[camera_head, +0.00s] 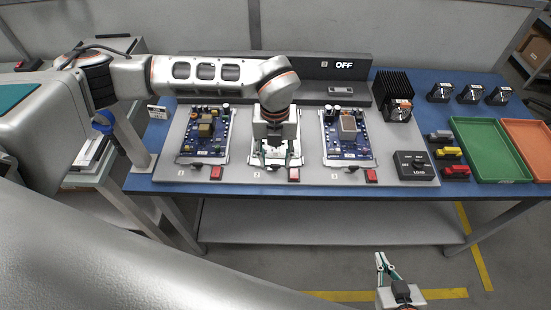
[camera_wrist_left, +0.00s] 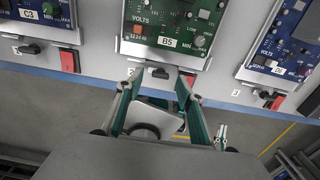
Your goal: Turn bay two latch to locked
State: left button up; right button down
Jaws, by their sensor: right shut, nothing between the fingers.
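The bay two latch (camera_wrist_left: 159,72) is a small dark handle below the green board B5 (camera_wrist_left: 170,22), lying roughly crosswise in the left wrist view. My left gripper (camera_wrist_left: 158,88) is open, its green-sided fingers apart with the latch seen between and just beyond the tips. Contact with the latch is not visible. In the head view my left gripper (camera_head: 275,152) points down over the middle bay and hides most of its board and latch. My right gripper (camera_head: 386,266) is shut and empty, off the table's front edge.
Boards in bay one (camera_head: 206,135) and bay three (camera_head: 347,136) flank the middle bay. A red block (camera_head: 294,174) sits right of the bay two latch. A black box (camera_head: 414,165), green tray (camera_head: 487,150) and orange tray (camera_head: 530,145) stand to the right. A panel reading OFF (camera_head: 344,65) stands behind.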

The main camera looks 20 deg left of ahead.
pick_arm(q)
jog(key=shift+f, duration=0.7)
grip_shut()
